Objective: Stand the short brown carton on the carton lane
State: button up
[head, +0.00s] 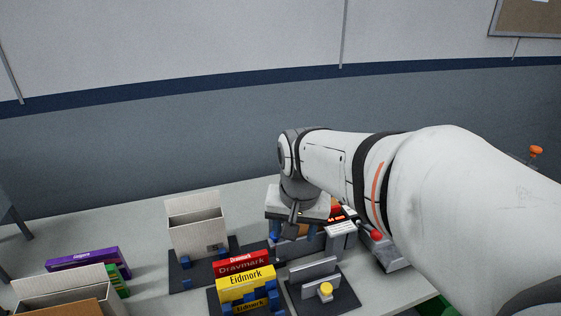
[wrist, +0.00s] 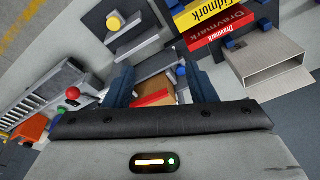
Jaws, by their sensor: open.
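A brown carton with a red band (wrist: 155,92) shows between the fingers of my gripper (wrist: 161,86) in the wrist view. The gripper is open, with one dark blue finger on each side of the carton; I cannot tell whether either touches it. In the head view my gripper (head: 291,230) is low over grey fixtures behind the yellow and red boxes, and the carton is mostly hidden there. I cannot tell for sure which fixture is the carton lane.
A yellow button (head: 326,290) and red knob (head: 376,235) are nearby. A purple box (head: 82,258) lies far left.

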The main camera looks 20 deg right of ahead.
jog(key=w+d+f+m, duration=0.2)
jog(key=w+d+m, duration=0.2)
jog(key=w, duration=0.2)
jog(key=w+d+f+m+g, duration=0.1)
jog(key=w+d+f+m, duration=0.1)
jog(key=w+d+m, duration=0.2)
jog(key=w+d+f+m+g+p, duration=0.1)
jog(key=w+d+m, duration=0.4)
jog(key=w, duration=0.3)
jog(key=shift+w+d+f, duration=0.15)
jog(key=shift+w+f, duration=0.2)
jog(key=shift+f, duration=0.05)
jog(key=shift+w+d+f, duration=0.15)
jog(key=shift+f, duration=0.5)
jog(key=shift+f+p, duration=0.75)
jog(key=shift+f, duration=2.65)
jog(key=shift+r, duration=0.1)
jog(key=c, duration=0.6)
